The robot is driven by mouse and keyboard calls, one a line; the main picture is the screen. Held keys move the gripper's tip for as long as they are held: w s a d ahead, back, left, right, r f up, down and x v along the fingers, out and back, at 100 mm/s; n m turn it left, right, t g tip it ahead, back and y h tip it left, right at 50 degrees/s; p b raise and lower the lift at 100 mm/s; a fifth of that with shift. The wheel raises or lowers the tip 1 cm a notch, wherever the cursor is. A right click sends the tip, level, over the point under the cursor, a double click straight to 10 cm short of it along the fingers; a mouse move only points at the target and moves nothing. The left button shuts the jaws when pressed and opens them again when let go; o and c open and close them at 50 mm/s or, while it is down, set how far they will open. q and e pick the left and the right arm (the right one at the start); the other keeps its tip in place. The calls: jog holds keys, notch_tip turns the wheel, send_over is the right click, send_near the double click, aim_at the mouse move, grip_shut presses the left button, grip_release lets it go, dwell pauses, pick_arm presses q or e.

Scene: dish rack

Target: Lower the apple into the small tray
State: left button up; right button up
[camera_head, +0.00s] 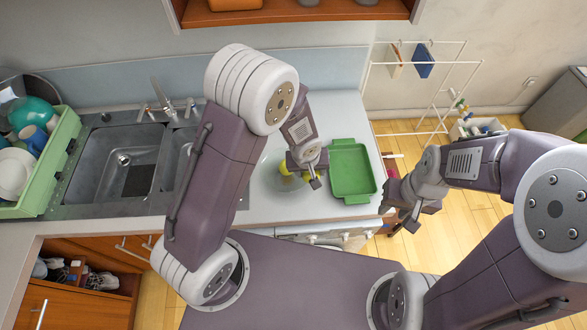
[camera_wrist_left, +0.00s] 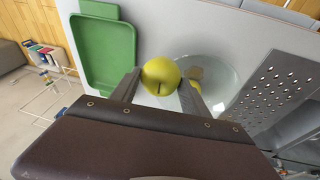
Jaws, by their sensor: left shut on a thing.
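A yellow-green apple (camera_wrist_left: 160,76) sits between the fingers of my left gripper (camera_wrist_left: 160,92), which is shut on it. In the head view the left gripper (camera_head: 303,172) is above the counter, with the apple (camera_head: 284,168) partly hidden behind it. The small green tray (camera_head: 352,172) lies on the counter just right of this gripper and looks empty; in the left wrist view the tray (camera_wrist_left: 107,48) is left of the apple. My right gripper (camera_head: 398,212) is beyond the counter's right edge, fingers apart, with nothing seen between them.
A clear glass bowl (camera_wrist_left: 222,78) stands next to the tray, with another yellowish thing (camera_wrist_left: 196,72) at it, partly hidden. A sink (camera_head: 115,160) and a green dish rack (camera_head: 52,165) with dishes are to the left. A white drying stand (camera_head: 440,95) stands at the back right.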

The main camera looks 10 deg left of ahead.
pick_arm(q)
jog(key=w+d+r+p, duration=0.15)
jog(key=d+r, duration=0.25)
jog(key=d, duration=0.4)
jog(key=w+d+f+b, duration=0.4)
jog(key=d+f+b, duration=0.1)
jog(key=d, duration=0.1)
jog(key=shift+w+d+f, duration=0.15)
jog(key=shift+f, duration=0.2)
dwell(0.3)
jog(key=shift+f+b, duration=1.05)
jog(key=shift+f+b, duration=2.25)
jog(key=shift+f, duration=0.45)
dwell(0.9)
